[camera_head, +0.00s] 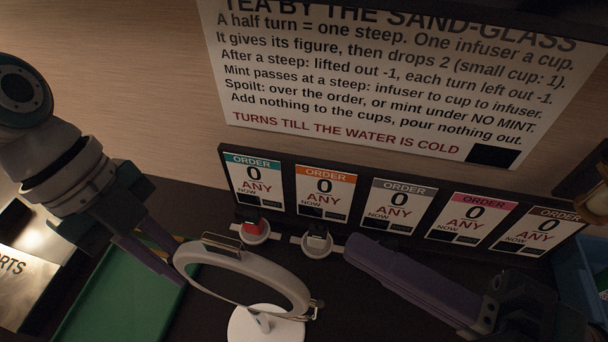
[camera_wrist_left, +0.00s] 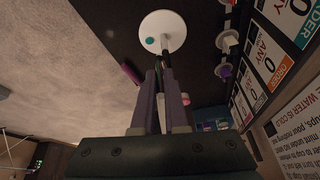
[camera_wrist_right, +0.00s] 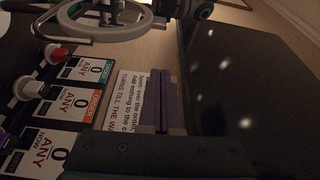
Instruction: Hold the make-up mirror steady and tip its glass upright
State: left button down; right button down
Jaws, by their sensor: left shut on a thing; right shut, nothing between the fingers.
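The make-up mirror has a white ring (camera_head: 285,268) on a round white base (camera_head: 285,328). In the head view the ring is tilted, and its inside looks dark. A small hinge piece (camera_head: 318,308) shows at its right side. My left gripper (camera_head: 176,272) is shut on the mirror's left rim. The left wrist view shows the base (camera_wrist_left: 172,27) beyond the fingers; the exact contact is hard to see. My right gripper (camera_head: 352,248) is shut and empty, right of the ring and apart from it. The right wrist view shows part of the ring (camera_wrist_right: 88,38).
A row of order cards (camera_head: 390,207) stands behind the mirror, with red (camera_head: 255,229) and white (camera_head: 317,239) switch-like pieces in front. A green tray (camera_head: 110,305) lies at the left by a lettered box (camera_head: 25,275). A blue bin (camera_head: 572,275) is at the right.

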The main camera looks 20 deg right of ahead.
pick_arm(q)
jog(key=c, duration=0.9)
grip_release()
jog(key=shift+o, duration=0.2)
